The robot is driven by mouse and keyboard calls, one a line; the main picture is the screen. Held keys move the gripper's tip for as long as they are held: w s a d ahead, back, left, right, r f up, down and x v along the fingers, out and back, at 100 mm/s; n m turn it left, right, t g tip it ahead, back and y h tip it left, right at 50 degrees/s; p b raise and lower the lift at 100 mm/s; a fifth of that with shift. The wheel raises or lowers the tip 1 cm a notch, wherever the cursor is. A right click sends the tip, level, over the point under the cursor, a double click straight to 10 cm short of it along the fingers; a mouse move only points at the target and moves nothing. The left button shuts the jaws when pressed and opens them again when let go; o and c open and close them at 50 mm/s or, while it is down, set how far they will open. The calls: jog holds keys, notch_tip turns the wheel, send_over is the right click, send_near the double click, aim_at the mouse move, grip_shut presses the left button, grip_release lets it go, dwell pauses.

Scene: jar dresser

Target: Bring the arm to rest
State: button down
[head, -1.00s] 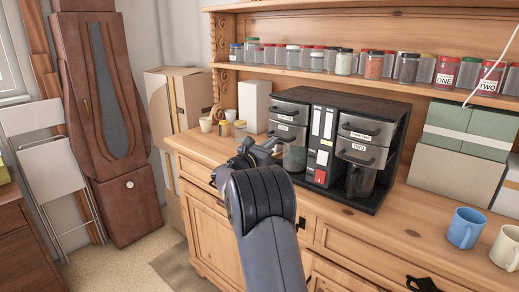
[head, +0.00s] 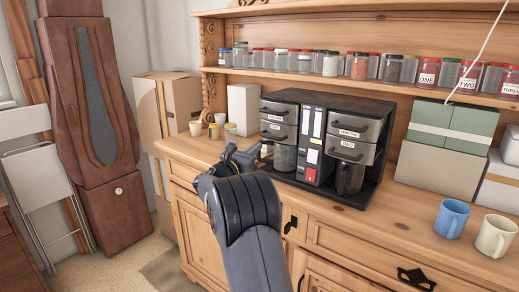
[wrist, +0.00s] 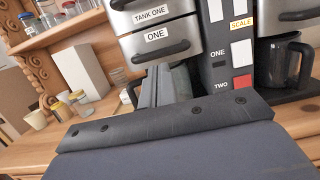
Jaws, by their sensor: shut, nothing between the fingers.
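My gripper (head: 262,150) is at the end of my raised arm, in front of the left side of the black coffee machine (head: 372,104). It is small and partly hidden by my wrist in the head view. In the wrist view the dark gripper body fills the lower part, with the fingers pointing at the machine below the drawer marked ONE (wrist: 158,42). The fingers are shut and hold nothing. A glass jug (head: 284,157) stands behind the fingers in the machine's left bay.
The machine stands on a wooden dresser (head: 400,222). Small jars (head: 229,129) and a white box (head: 243,108) are to its left. A blue mug (head: 452,219) and a cream mug (head: 496,236) stand at the right front. Labelled jars line the shelf (head: 300,76) above.

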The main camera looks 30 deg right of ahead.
aim_at(269, 137)
jog(key=b+v, duration=0.2)
jog(key=v, duration=0.6)
jog(key=shift+a+f, duration=0.15)
jog(key=shift+a, duration=0.2)
jog(key=p+x, duration=0.4)
jog(key=x, duration=1)
jog(key=shift+s, duration=0.1)
